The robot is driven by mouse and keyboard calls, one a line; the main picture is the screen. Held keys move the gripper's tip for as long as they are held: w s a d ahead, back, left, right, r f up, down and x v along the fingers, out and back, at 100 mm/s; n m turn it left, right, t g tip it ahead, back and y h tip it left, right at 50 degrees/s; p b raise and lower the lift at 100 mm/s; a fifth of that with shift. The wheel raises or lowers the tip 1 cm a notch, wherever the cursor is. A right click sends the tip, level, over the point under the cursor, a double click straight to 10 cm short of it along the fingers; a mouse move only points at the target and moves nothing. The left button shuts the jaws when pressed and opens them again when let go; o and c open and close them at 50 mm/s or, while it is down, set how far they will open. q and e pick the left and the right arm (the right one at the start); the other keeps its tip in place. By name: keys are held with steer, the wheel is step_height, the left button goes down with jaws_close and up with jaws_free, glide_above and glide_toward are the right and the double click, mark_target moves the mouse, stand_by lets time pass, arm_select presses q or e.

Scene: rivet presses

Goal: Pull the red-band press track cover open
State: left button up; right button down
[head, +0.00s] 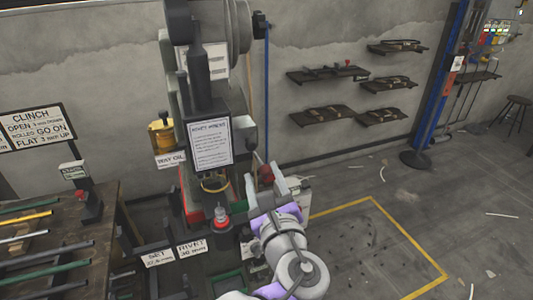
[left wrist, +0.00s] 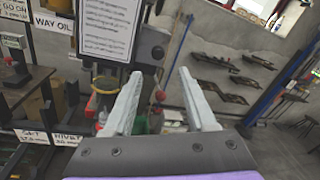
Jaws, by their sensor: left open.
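The press (head: 200,90) stands against the back wall, a tall grey machine with a white notice plate (head: 209,143) on its front. Red shows low on its body (head: 186,203). A red ball knob (head: 265,173) sits at the press's right side; it also shows in the left wrist view (left wrist: 160,95), between my finger lines. I cannot tell which part is the track cover. My left gripper (head: 264,182) is open and empty, its fingers pointing toward the knob; in the left wrist view its fingertips (left wrist: 160,76) are spread around it. Contact cannot be told. My right gripper is not in view.
A wooden bench (head: 60,260) with coloured rods stands at left. A yellow oil can (head: 161,136) is left of the press. Wall shelves (head: 330,73) and a blue post (head: 440,85) are at right.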

mark_target(251, 148)
arm_select(q)
steer(key=w, duration=0.3)
steer(key=w+a, duration=0.1)
steer(key=w, duration=0.3)
steer(key=w+a, duration=0.1)
steer(key=w, duration=0.2)
steer(key=shift+w+a, duration=0.1)
steer(key=shift+w, duration=0.1)
jaws_close()
steer(key=shift+f, duration=0.1)
stand_by(1.0)
